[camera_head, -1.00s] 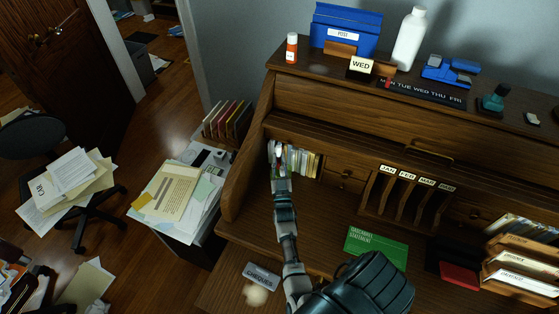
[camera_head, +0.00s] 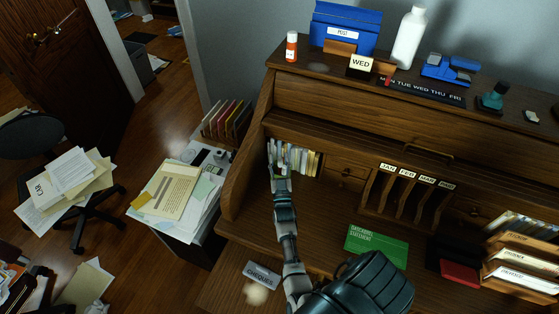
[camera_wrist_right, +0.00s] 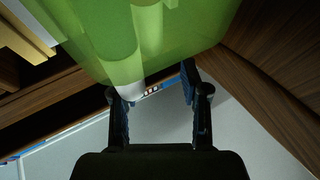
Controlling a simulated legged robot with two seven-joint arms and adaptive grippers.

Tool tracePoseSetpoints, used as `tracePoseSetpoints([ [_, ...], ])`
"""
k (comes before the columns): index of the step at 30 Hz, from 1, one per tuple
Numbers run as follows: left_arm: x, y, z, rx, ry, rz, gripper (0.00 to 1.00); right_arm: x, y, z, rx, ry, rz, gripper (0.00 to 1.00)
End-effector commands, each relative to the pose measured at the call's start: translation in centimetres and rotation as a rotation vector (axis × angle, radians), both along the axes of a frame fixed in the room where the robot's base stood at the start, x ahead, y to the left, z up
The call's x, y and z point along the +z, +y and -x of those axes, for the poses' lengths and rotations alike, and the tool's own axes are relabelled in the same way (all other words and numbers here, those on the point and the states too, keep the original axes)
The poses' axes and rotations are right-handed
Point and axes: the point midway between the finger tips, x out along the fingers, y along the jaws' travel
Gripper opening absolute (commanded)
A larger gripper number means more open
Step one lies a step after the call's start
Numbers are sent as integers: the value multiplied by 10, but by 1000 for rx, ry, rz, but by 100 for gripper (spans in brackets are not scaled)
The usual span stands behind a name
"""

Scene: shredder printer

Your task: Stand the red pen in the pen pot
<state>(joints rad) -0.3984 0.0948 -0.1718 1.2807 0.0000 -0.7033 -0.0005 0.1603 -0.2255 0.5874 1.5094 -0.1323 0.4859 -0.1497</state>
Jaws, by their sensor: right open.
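My right gripper (camera_head: 277,152) reaches into the left cubby of the roll-top desk, beside a row of upright books. Its fingers are apart. In the right wrist view the open fingers (camera_wrist_right: 158,97) lie either side of the lower edge of a green see-through thing (camera_wrist_right: 195,35). It may be the pen pot, but I cannot be sure. A pale rod (camera_wrist_right: 125,65) shows in or behind it, with its white end near the left finger. I cannot make out a red pen in either current view. My left gripper is out of view.
The books (camera_head: 305,162) stand close right of the gripper. Small drawers (camera_head: 345,172) and month-labelled slots (camera_head: 410,200) are further right. A green booklet (camera_head: 376,246) lies on the desktop. A bare strip of desk lies between the arm and the booklet.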

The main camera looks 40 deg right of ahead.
Motion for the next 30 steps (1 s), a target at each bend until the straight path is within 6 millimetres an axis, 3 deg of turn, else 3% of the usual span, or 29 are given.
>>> tracePoseSetpoints([
  [1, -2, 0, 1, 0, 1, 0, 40, -20, 1, 2, 4, 34, -28, 49],
  [5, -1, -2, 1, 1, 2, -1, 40, -14, 0, 2, 5, 32, -28, 49],
  [8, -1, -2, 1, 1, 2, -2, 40, 0, 0, 2, 5, 28, -25, 49],
  [15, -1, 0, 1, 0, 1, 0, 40, 60, 5, 4, 2, 7, -4, 49],
  [19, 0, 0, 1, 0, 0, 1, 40, 85, 8, 4, 1, -1, 1, 49],
  [24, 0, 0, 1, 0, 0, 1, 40, 102, 9, 4, 0, -4, 5, 49],
  [30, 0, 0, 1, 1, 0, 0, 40, 105, 8, 5, 0, -4, 6, 49],
])
